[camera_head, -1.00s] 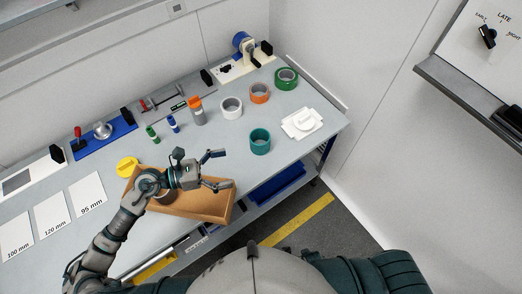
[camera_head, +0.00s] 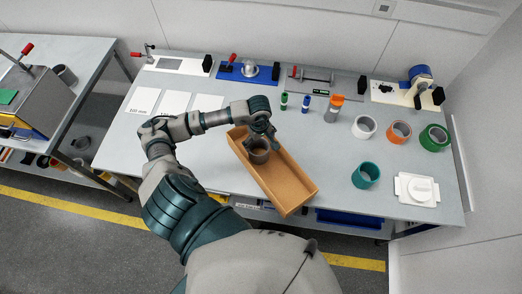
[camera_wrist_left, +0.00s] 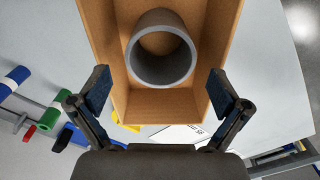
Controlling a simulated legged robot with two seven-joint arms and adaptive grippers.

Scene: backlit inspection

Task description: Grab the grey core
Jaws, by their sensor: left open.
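The grey core (camera_head: 258,157) is a hollow ring standing upright at the far left end of the open brown box (camera_head: 288,188). In the left wrist view, the core (camera_wrist_left: 160,84) shows from above, near the end wall of the box (camera_wrist_left: 155,108). My left gripper (camera_head: 262,138) is over that end of the box, at the core. In the left wrist view, the open fingers (camera_wrist_left: 160,88) are apart on either side, with the core ahead between them and no visible contact. My right gripper is out of view.
White (camera_head: 364,127), orange (camera_head: 399,132), green (camera_head: 434,138) and teal (camera_head: 365,175) rolls stand on the right of the bench. The bench between box and teal roll is clear.

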